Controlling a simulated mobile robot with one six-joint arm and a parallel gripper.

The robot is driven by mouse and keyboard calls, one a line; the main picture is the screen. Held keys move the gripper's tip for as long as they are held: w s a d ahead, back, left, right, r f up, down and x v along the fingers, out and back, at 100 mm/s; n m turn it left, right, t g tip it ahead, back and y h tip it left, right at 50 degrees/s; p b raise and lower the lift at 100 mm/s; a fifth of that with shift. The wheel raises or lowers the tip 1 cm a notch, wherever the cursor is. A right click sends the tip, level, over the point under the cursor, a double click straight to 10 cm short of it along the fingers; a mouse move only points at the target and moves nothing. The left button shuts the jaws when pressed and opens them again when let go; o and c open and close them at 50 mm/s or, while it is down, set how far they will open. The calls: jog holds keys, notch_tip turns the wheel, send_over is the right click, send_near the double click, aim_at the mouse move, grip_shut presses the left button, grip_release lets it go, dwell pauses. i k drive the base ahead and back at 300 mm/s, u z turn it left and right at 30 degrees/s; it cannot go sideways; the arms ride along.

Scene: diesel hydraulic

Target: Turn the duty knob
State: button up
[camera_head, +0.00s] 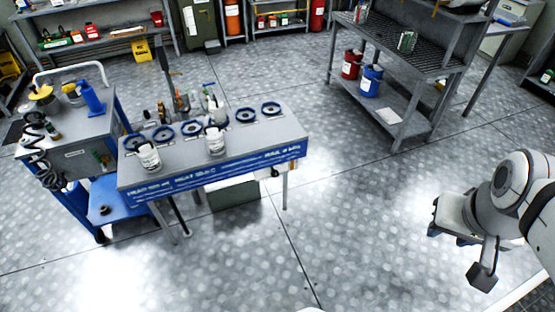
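No duty knob can be made out at this size. Several dark round rings with blue edges, one of them the right-hand ring (271,109), lie in a row on the grey top of a blue-fronted bench (215,173). I cannot tell whether any of them is a knob. The white lettering on the bench front is too blurred to read. My gripper (462,248) hangs over the bare floor at the lower right, far from the bench and touching nothing visible. Its fingers are partly hidden by its angle, so its opening is unclear.
Two white labelled containers, left (148,155) and right (215,140), stand among the rings. A blue cart (70,158) adjoins the bench on the left. A metal rack (400,62) with red and blue cans stands at the upper right. The floor between bench and arm is clear.

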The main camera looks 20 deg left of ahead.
aim_at(274, 173)
jog(key=z, duration=0.05)
jog(key=k, duration=0.65)
jog(key=u, duration=0.95)
jog(key=i, duration=0.95)
jog(key=z, duration=0.85)
jog(key=k, duration=0.65)
jog(key=u, duration=0.25)
jog(key=i, duration=0.45)
